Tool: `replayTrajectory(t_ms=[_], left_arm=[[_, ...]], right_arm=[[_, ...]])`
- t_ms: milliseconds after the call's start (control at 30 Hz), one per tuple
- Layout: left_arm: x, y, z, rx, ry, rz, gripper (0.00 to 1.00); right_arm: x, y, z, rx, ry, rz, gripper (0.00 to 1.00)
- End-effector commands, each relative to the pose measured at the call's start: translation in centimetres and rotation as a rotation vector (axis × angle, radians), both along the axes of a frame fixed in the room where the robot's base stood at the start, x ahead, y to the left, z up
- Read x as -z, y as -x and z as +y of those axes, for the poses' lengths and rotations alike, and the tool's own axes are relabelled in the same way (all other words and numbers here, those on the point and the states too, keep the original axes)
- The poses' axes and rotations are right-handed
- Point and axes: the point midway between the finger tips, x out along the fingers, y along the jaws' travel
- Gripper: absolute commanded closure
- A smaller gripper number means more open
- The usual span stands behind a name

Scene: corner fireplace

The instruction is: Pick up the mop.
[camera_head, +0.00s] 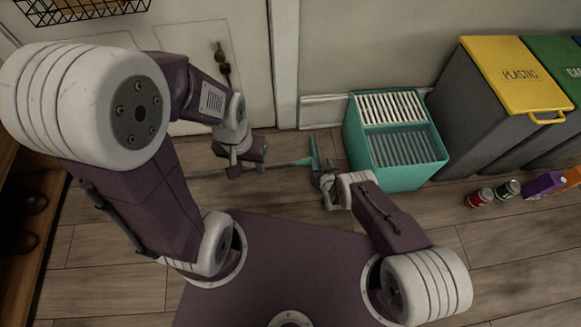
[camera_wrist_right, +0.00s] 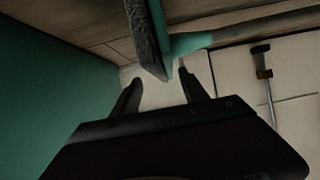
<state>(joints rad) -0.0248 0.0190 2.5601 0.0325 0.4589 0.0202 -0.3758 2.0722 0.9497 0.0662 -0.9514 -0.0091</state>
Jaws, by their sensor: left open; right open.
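The mop (camera_head: 286,164) has a thin grey handle and a teal head (camera_head: 314,154). In the head view its handle runs left from the head, low along the door and wall. My left gripper (camera_head: 246,168) is open over the handle; I cannot tell whether it touches. My right gripper (camera_head: 322,180) is open just in front of the mop head, beside the teal bucket. In the right wrist view the mop head (camera_wrist_right: 183,44) with its grey pad (camera_wrist_right: 147,40) shows just beyond the fingertips of my right gripper (camera_wrist_right: 160,85). Nothing sits between those fingers.
The teal bucket (camera_head: 408,180) with slatted top stands right of my right gripper and fills the left of the right wrist view (camera_wrist_right: 50,100). Recycling bins (camera_head: 515,75), cans (camera_head: 480,197) and a purple carton (camera_head: 543,185) are further right. A pale door (camera_head: 190,45) stands behind.

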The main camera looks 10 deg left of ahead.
Motion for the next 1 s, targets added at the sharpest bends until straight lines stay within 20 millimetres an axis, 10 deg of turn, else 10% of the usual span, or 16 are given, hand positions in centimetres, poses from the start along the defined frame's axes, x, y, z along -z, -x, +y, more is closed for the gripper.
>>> replayTrajectory(t_ms=[500,900,1000], left_arm=[[10.4,0.0,0.0,0.000,0.000,0.000,0.54],[11.2,0.0,0.0,0.000,0.000,0.000,0.54],[11.2,0.0,0.0,0.000,0.000,0.000,0.54]], right_arm=[[3.1,-3.6,2.0,0.000,-0.001,-0.002,0.48],[2.4,-4.0,2.1,0.000,0.000,0.001,0.48],[2.4,-4.0,2.1,0.000,0.000,0.000,0.70]])
